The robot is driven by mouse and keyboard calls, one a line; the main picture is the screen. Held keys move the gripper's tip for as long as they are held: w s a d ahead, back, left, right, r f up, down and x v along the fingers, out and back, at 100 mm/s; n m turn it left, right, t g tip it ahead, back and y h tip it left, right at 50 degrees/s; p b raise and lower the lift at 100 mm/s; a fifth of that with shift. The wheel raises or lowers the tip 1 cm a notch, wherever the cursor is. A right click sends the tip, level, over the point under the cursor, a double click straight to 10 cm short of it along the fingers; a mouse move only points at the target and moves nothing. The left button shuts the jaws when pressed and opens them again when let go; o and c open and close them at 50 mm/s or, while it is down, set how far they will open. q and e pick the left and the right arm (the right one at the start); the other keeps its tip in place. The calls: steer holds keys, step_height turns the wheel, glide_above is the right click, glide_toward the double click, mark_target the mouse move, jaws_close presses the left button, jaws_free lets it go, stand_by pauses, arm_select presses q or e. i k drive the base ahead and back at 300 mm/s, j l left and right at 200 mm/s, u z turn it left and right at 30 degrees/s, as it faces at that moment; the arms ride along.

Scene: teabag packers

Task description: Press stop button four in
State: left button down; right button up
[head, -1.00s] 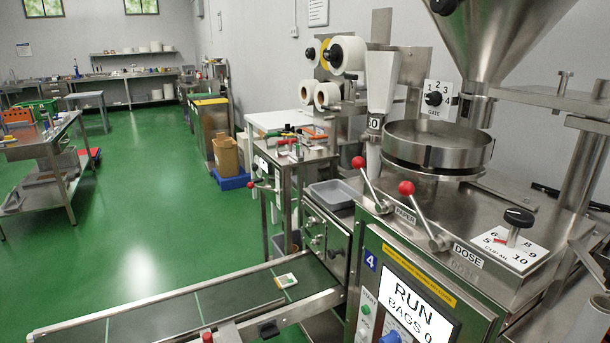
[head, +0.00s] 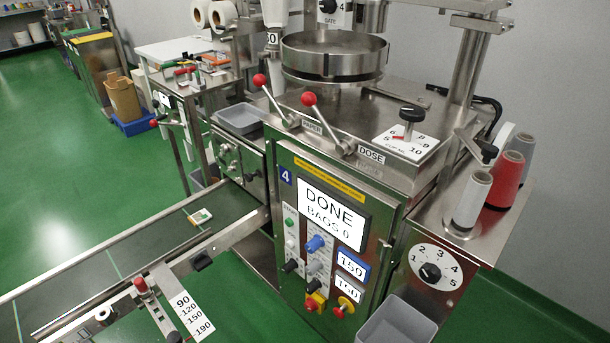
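The machine with the blue number 4 plate (head: 286,177) stands in the middle of the head view. Its screen (head: 331,215) reads DONE, with a BAGS line that looks like 0. Lower down are a red-and-yellow switch (head: 315,301) and a red button on a yellow base (head: 344,305). Their small labels are too small to read, so I cannot tell for sure which is the stop button. Neither of my grippers is in view.
A conveyor (head: 150,236) with a small packet (head: 200,217) runs to the machine from the left. Two red-knobbed levers (head: 309,99) stand on top. A grey bin (head: 397,322) sits at the lower right, below a numbered dial (head: 430,271). Green floor is free at left.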

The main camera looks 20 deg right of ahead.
mark_target(338, 311)
steer(key=z, duration=0.85)
